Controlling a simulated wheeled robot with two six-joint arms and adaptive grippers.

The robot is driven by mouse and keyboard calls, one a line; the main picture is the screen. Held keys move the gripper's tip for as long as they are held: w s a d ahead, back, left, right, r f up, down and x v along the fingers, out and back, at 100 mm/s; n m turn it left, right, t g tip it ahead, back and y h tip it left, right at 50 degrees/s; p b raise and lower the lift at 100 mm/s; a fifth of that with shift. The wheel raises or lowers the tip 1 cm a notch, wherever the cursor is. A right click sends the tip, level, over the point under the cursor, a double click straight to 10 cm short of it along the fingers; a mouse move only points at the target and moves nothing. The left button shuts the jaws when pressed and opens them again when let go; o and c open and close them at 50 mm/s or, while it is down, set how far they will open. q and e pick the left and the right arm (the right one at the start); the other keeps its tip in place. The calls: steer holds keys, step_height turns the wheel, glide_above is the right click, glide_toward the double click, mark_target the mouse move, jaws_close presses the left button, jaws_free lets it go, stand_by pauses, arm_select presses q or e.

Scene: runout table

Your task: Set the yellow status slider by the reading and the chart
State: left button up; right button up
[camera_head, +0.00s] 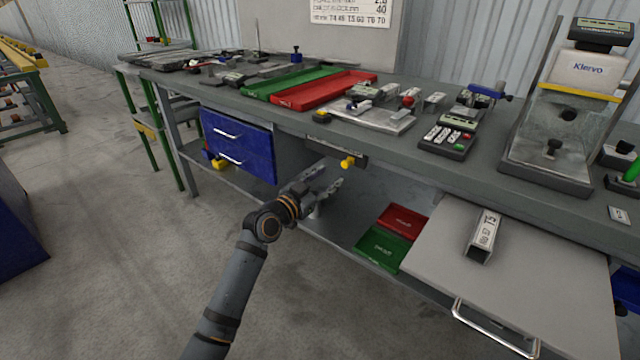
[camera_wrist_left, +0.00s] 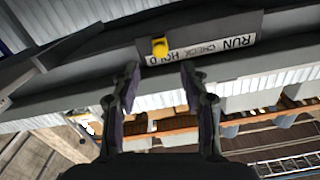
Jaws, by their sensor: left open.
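The yellow status slider (camera_head: 347,162) sits on a plate (camera_head: 320,145) under the table's front edge. In the left wrist view the slider knob (camera_wrist_left: 160,47) is at the HOLD end of the label strip (camera_wrist_left: 205,49), which reads RUN, CHECK, HOLD. My left gripper (camera_head: 331,177) is open and empty, just in front of and below the slider, apart from it. Its fingers (camera_wrist_left: 160,68) point at the knob, which lies beyond the gap between them. The chart (camera_head: 350,12) on the back panel is cut off at the top. The Kiervo machine's display (camera_head: 604,28) is too small to read. My right gripper is out of view.
Green (camera_head: 285,82) and red (camera_head: 325,90) trays lie on the table. A keypad (camera_head: 446,140) stands near its front edge. A marked square tube (camera_head: 484,236) lies on the pulled-out grey drawer (camera_head: 440,245). A blue drawer unit (camera_head: 237,145) is left of the slider.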

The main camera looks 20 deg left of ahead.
arm_select(q)
steer(key=v, duration=0.3)
steer(key=shift+s+a, duration=0.1)
steer(key=shift+s, duration=0.15)
